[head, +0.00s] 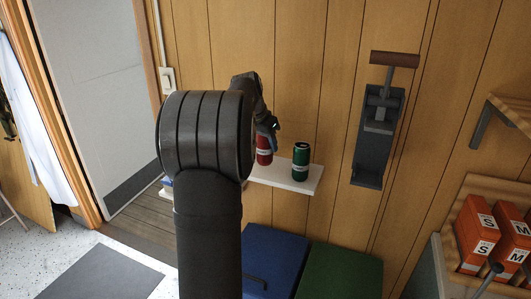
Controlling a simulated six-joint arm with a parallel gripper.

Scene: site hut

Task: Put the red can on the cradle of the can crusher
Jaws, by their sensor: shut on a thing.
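The red can (264,152) stands upright at the white wall shelf (302,184), just left of a green can (301,162). My gripper (268,128) is shut on the red can near its top. My arm hides the left part of the shelf, and I cannot tell whether the can's base touches the shelf. The can crusher (376,140) is mounted on the wooden wall to the right, with its brown handle (394,59) at the top. Its cradle (367,179) is at the lower end and looks empty.
The green can is close to the right of my gripper. Blue (262,262) and green (340,274) bin lids lie below the shelf. Orange boxes (476,234) stand in a wooden rack at the right. The wall between shelf and crusher is clear.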

